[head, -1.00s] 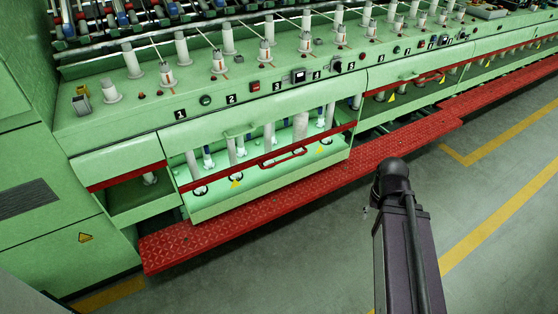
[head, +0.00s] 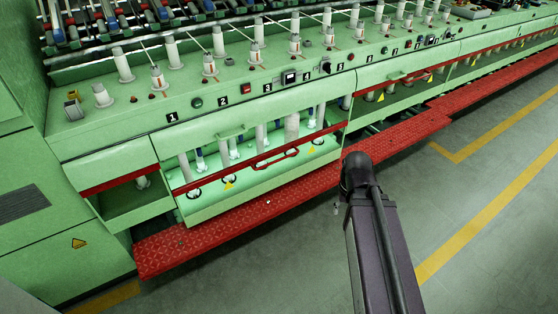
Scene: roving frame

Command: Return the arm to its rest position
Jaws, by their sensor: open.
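My arm shows in the head view as a dark upper link (head: 378,255) rising from the bottom edge to a rounded black joint (head: 357,178). A dark cable runs along its right side. The arm is bent at this joint, and what lies beyond it is mostly hidden. A tiny pale part (head: 336,208) shows just left of the link, too small to identify. I cannot make out my gripper or anything in it. The arm appears over the grey floor in front of the green machine (head: 200,128), its joint overlapping the edge of the red walkway.
The long green machine carries several white spindles and numbered controls. Grey floor (head: 475,205) with yellow lines is clear at right.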

